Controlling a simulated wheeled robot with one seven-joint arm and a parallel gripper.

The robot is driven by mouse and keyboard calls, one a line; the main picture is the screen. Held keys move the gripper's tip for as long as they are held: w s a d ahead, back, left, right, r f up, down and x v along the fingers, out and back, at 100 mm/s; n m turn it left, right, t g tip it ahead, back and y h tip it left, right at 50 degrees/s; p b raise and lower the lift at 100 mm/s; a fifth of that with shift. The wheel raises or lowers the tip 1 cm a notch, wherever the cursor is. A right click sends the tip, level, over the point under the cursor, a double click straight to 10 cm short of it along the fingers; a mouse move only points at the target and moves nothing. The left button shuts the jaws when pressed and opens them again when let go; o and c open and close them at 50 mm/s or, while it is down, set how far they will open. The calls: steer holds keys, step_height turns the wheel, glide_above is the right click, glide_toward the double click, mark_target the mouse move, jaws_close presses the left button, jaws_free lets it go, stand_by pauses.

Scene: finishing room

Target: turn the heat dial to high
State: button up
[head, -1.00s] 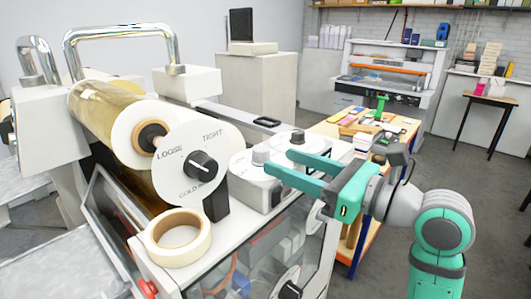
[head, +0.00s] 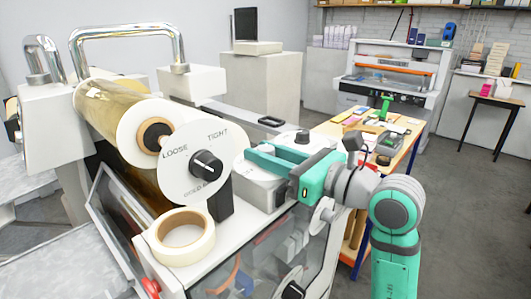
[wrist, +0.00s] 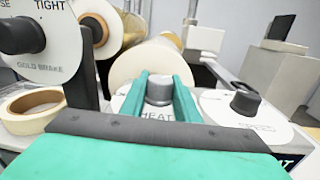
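The heat dial (wrist: 159,90) is a grey knob on a round white plate lettered HEAT, seen in the wrist view. My gripper (wrist: 160,77) has its two teal fingers one on each side of this knob, with the fingers apart. I cannot tell whether either finger touches it. In the head view my gripper (head: 260,147) reaches left over the machine's white control box, and its fingers hide the heat knob. The dial's pointer and its high mark cannot be made out.
A second dark knob (wrist: 245,101) stands on a plate to the right. The LOOSE/TIGHT brake dial (head: 206,165) and a tape roll (head: 180,236) are at left, by the film roll (head: 125,120). A wooden table (head: 400,145) stands behind my arm.

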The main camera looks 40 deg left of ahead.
steer(key=shift+m+t, duration=0.4)
steer(key=shift+t, duration=0.2)
steer(key=m+t+h, duration=0.1)
steer(key=m+t, duration=0.2)
steer(key=t, duration=0.2)
steer(key=shift+m, duration=0.3)
steer(key=shift+m+t+h, duration=1.3)
steer(key=shift+m+t, duration=0.1)
steer(key=shift+t, duration=1)
steer(key=o, duration=1)
steer(key=shift+o, duration=0.2)
